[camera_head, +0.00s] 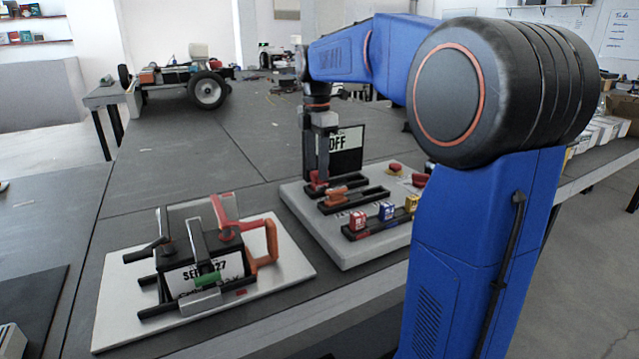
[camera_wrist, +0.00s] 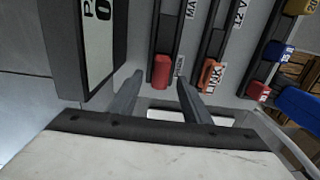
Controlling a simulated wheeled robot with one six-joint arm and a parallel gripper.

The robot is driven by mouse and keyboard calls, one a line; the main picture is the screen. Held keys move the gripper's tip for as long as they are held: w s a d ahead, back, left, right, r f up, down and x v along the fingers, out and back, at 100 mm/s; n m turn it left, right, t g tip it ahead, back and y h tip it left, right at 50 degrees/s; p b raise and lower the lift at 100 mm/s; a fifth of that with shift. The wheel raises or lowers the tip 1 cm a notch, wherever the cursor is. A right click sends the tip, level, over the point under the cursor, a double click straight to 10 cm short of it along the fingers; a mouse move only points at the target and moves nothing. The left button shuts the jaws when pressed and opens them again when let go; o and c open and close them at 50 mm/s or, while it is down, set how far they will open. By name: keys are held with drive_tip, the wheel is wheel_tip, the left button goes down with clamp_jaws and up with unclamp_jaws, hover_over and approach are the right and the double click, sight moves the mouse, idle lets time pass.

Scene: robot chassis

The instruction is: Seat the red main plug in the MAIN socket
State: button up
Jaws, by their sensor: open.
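The red main plug (camera_wrist: 161,72) sits at the near end of a black rail (camera_wrist: 167,35) beside a label partly reading "MA". In the wrist view my gripper (camera_wrist: 159,88) is open, with one finger on each side of the plug and gaps showing. I cannot tell how deep the fingers reach. In the head view my gripper (camera_head: 321,168) points down over the grey board (camera_head: 345,254), and the red plug (camera_head: 316,184) shows small just below it. The socket's inside is not visible.
A panel reading "OFF" (camera_head: 350,142) stands behind my gripper. Red, blue and yellow blocks (camera_head: 386,211) line the front rail. A separate white board (camera_head: 110,309) carries a black box with levers.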

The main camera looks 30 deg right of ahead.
sight(319, 182)
drive_tip(key=shift+f, duration=1.55)
clamp_jaws()
